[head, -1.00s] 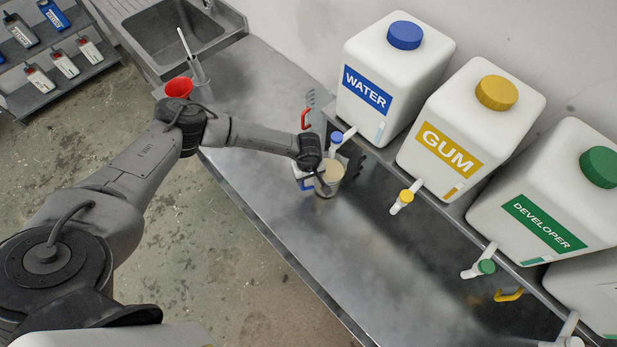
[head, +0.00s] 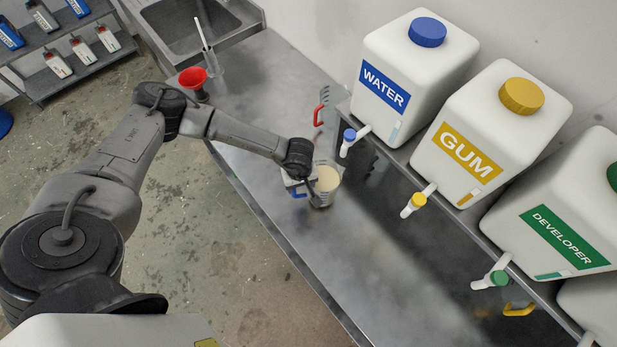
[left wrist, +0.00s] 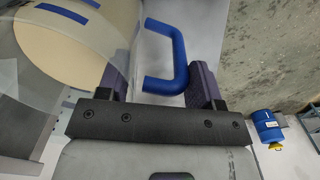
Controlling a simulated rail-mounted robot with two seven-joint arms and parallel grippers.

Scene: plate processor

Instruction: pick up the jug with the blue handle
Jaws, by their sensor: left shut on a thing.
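The jug with the blue handle is a clear jug (head: 328,186) holding cream-coloured liquid, over the steel bench near the water tap. My left gripper (head: 299,186) is at its left side. The left wrist view shows the jug (left wrist: 75,45) with blue marks on its wall and the blue handle (left wrist: 180,55) between the fingers of my left gripper (left wrist: 160,85). The gripper is shut on the handle. The jug looks about upright; I cannot tell whether its base touches the bench. My right gripper is not in view.
White WATER (head: 412,75), GUM (head: 490,130) and DEVELOPER (head: 560,215) containers stand along the back with taps overhanging the bench (head: 250,85). A red funnel (head: 193,80) and a sink (head: 190,35) lie to the left. The bench's front middle is clear.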

